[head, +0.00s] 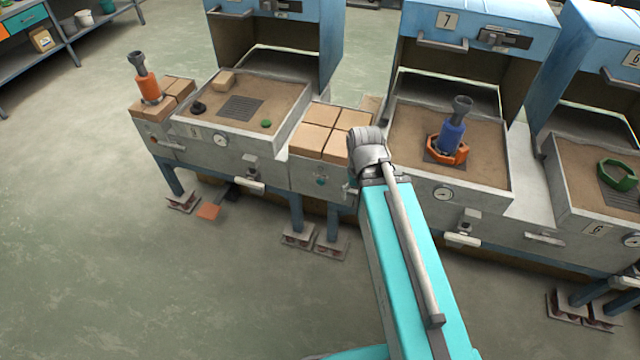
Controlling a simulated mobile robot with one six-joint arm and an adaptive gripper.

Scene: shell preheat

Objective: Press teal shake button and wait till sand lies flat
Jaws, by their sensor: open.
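A small teal button (321,181) shows on the front panel below the brick-topped bench, just left of my arm. Sand lies in the left bed (195,92), the middle bed (485,125) under number 7, and the right bed (575,165). The sand surfaces look mostly level, but fine ripples cannot be told at this size. My teal arm rises from the bottom, and its grey joint is beside the bricks. My gripper cannot be made out; the arm may hide it. No contact with the button is visible.
The left bed holds a dark grate, a brick and a green disc (266,123). An orange tool (148,88) stands on bricks at left. In the middle bed, a blue tool (453,132) stands within an orange ring (432,150). Floor at lower left is clear.

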